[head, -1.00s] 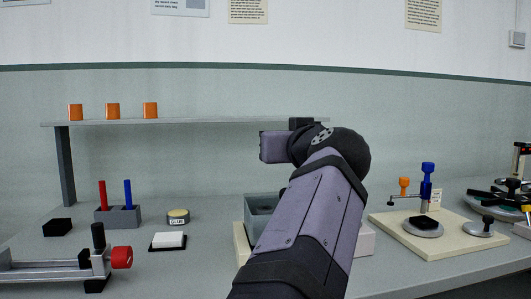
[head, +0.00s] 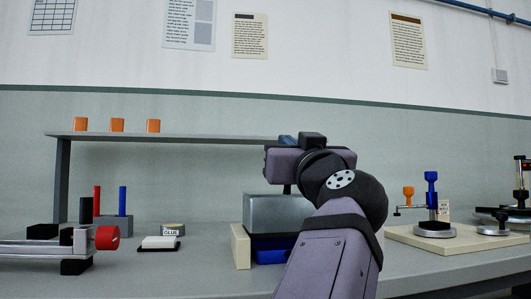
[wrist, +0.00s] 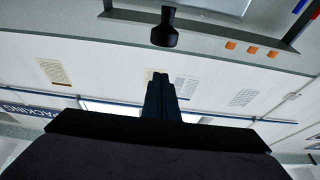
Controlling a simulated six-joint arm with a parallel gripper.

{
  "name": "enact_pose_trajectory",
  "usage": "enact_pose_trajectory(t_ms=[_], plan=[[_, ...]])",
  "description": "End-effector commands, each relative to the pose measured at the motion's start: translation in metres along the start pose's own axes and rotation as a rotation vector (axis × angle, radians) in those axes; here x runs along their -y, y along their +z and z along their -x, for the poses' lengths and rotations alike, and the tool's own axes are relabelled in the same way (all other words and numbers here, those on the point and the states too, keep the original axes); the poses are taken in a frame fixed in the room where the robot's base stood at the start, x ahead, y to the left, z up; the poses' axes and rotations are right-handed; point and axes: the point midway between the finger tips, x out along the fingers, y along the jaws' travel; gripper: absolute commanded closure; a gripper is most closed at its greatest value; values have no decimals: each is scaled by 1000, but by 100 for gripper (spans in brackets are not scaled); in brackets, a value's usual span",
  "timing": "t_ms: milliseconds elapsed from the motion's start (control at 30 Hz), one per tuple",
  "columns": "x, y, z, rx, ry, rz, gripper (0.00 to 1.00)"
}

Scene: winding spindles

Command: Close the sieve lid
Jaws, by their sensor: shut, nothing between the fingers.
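The unit that I take for the sieve stands behind my arm in the head view. It has a grey metallic upper part (head: 272,212), a dark blue lower part (head: 270,248) and a cream side piece (head: 240,246). Its right side is hidden by my arm, and I cannot tell how its lid sits. A black knob (wrist: 164,30) shows near the top of the wrist view, apart from my fingertips; a dark stem shows above the unit in the head view. My gripper (wrist: 159,78) is shut and empty. In the head view it is mostly hidden behind my wrist.
A shelf (head: 170,138) with orange cups (head: 117,125) runs behind the unit. On the left are a clamp with a red knob (head: 107,238), red and blue rods, a white block (head: 159,242) and a glue tin (head: 173,229). A cream board (head: 455,240) with small fixtures lies right.

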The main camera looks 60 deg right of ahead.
Motion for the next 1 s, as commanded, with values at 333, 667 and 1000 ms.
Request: enact_pose_trajectory(t_ms=[333,667,1000], plan=[[-1,26,25,-29,1,3,100],[-1,44,42,-28,2,2,100],[-1,54,48,-24,0,0,100]])
